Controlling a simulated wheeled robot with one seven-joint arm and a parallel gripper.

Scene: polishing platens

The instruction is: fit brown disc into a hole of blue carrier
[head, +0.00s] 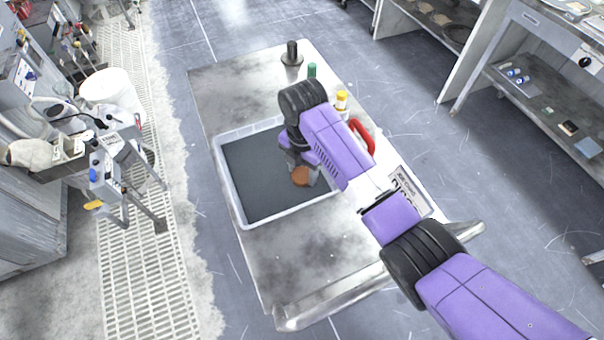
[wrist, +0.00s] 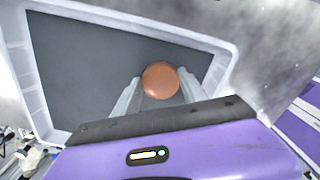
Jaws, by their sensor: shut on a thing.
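The brown disc (head: 300,176) is held at the tip of my gripper (head: 304,178), over the right part of a white tray (head: 238,208) with a dark grey floor. In the wrist view the disc (wrist: 160,80) sits between my two fingertips (wrist: 157,88), with a finger on each side of it. My gripper is shut on the disc. I cannot tell whether the disc is clear of the tray floor. I do not see a blue carrier in either view; my arm covers part of the tray and table.
The tray stands on a grey metal table (head: 225,95). Behind my arm are a dark post on a base (head: 291,55), a green bottle (head: 312,70), a yellow-labelled bottle (head: 341,100) and a red handle (head: 363,136). A shelf unit (head: 540,100) stands at right, equipment (head: 100,165) at left.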

